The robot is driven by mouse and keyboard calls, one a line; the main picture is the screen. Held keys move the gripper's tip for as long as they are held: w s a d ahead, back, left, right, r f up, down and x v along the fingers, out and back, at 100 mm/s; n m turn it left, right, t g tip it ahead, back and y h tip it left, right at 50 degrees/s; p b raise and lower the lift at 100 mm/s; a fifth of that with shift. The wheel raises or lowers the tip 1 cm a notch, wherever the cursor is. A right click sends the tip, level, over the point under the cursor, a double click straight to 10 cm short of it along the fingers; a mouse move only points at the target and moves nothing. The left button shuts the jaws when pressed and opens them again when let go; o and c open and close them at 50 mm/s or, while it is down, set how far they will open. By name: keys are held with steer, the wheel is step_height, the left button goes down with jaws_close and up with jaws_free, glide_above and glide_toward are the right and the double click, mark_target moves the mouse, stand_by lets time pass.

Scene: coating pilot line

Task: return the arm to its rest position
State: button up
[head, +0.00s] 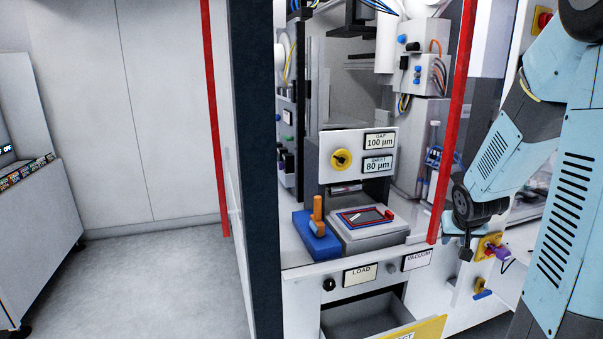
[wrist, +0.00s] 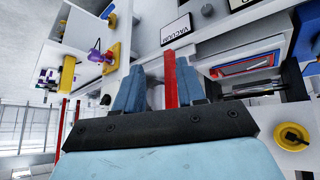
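My arm (head: 500,150) comes in from the right side of the head view, bent, with its forearm slanting down to the left. My gripper (head: 465,252) hangs at its end, low in front of the machine, just right of the red upright post (head: 452,130). In the wrist view the two blue fingers of my gripper (wrist: 160,68) stand apart. Nothing shows held between them. The red post also shows in the gap between the fingers (wrist: 170,82); I cannot tell how far behind them it is.
The machine bay holds a blue block with an orange handle (head: 317,222) and a plate with a red-edged frame (head: 364,217). Below, a drawer with a yellow front (head: 420,328) stands open. A yellow fixture with a purple knob (head: 490,248) is close right of my gripper. The left floor is clear.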

steer(key=s+a+r+n+y, duration=0.1)
steer(key=s+a+r, duration=0.7)
steer(key=s, duration=0.3)
steer(key=s+a+r+n+g+y, duration=0.1)
steer(key=s+a+r, duration=0.7)
steer(key=s, duration=0.4)
steer(key=shift+a+r+n+y, duration=0.15)
steer(key=shift+r+n+y, duration=0.05)
steer(key=shift+n+y, duration=0.1)
